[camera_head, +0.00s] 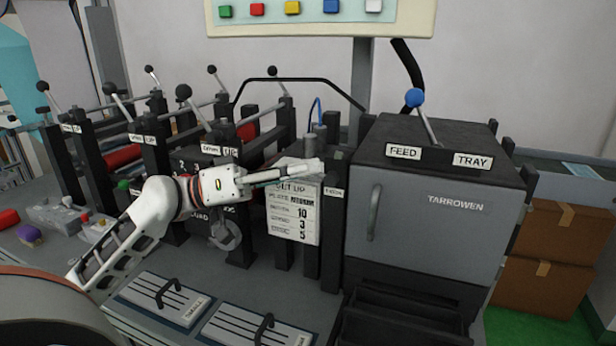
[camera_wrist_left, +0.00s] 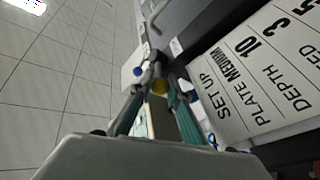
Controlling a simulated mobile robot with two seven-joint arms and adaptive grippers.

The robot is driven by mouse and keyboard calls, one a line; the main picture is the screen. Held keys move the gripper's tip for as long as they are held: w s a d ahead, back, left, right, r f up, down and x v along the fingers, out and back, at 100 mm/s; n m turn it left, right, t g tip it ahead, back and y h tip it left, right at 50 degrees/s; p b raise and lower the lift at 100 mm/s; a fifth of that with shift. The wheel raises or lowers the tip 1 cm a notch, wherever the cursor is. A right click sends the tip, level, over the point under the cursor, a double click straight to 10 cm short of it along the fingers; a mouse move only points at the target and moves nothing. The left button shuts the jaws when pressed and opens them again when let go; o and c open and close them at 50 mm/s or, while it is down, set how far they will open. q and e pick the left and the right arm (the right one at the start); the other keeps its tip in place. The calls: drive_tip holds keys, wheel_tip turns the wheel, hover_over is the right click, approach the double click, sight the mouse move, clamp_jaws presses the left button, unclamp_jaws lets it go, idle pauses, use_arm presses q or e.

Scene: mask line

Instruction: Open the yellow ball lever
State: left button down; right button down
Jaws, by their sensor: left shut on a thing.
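In the head view my left gripper (camera_head: 318,168) reaches in from the left, in front of the dark machine frame and just above the set-up card. The yellow ball and its lever are hidden there behind the gripper. My right gripper is not in view.
The white set-up card (camera_head: 294,212) hangs just below the gripper. Several black-ball levers stand behind and left. A blue-ball lever (camera_head: 414,98) tops the grey TARROWEN cabinet (camera_head: 430,215) at right. Black-handled plates (camera_head: 165,298) lie in front.

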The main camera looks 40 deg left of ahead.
use_arm(q)
drive_tip(key=c, duration=1.9)
unclamp_jaws()
drive_tip(key=v, duration=1.2)
drive_tip(key=shift+f, duration=0.1)
